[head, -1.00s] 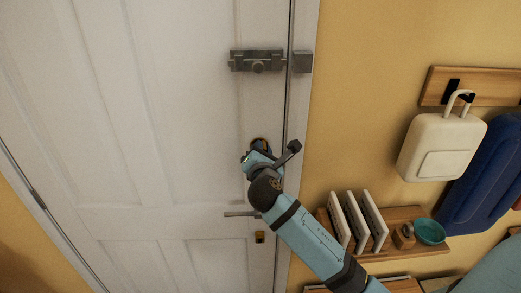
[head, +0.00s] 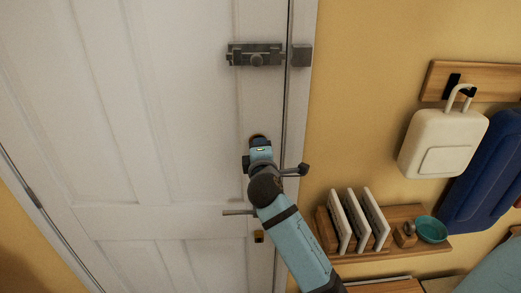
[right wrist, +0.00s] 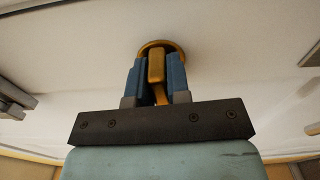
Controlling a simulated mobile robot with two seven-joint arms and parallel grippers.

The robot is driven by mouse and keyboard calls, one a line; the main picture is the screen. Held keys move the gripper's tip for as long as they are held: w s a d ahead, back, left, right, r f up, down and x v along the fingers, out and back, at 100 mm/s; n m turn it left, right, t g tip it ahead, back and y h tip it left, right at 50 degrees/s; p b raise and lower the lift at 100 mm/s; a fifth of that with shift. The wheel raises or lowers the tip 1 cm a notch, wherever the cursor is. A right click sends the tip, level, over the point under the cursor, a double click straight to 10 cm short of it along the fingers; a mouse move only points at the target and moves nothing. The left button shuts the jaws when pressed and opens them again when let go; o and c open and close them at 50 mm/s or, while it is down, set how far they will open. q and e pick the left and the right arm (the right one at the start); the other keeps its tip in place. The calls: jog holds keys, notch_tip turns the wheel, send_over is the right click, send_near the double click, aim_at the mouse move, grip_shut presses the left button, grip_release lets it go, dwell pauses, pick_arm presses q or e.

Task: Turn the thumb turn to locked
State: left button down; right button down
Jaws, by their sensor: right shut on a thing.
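The brass thumb turn (right wrist: 156,66) stands out from a round brass rose on the white door (head: 180,130). In the right wrist view the two blue fingers of my right gripper (right wrist: 157,80) are shut on its tab, one on each side. In the head view my right gripper (head: 259,145) covers most of the thumb turn, and only a bit of its brass rim shows above the fingers. The door looks closed against its frame. My left gripper is not in view.
A grey slide bolt (head: 256,55) is above the gripper, and a lever handle (head: 238,212) with a small brass fitting (head: 259,237) is below. Right of the door are a wooden shelf (head: 380,250) with white panels and a teal bowl (head: 431,229), and a hanging cream bag (head: 440,145).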

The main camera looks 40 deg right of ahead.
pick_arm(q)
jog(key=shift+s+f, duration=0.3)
pick_arm(e)
jog(key=shift+m, duration=0.6)
jog(key=c, duration=1.1)
grip_release()
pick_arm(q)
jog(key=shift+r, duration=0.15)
